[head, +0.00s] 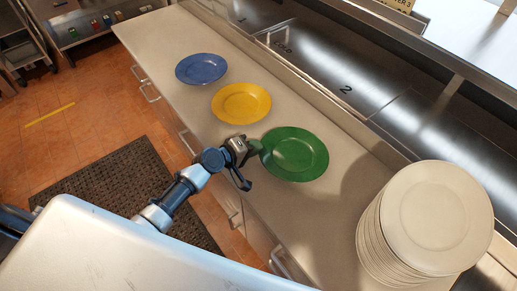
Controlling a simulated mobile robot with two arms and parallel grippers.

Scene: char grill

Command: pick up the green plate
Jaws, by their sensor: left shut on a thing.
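The green plate (297,154) is at the middle of the pale counter in the head view. My left gripper (254,149) is at the plate's left rim, shut on it. The gripper's body hides a small part of that rim. I cannot tell whether the plate touches the counter or is slightly above it. My right gripper is not in view.
A yellow plate (241,103) and a blue plate (201,69) lie farther up the counter (165,36). A tall stack of white plates (435,218) stands at the lower right. A steel unit (345,85) runs along the counter's right side.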

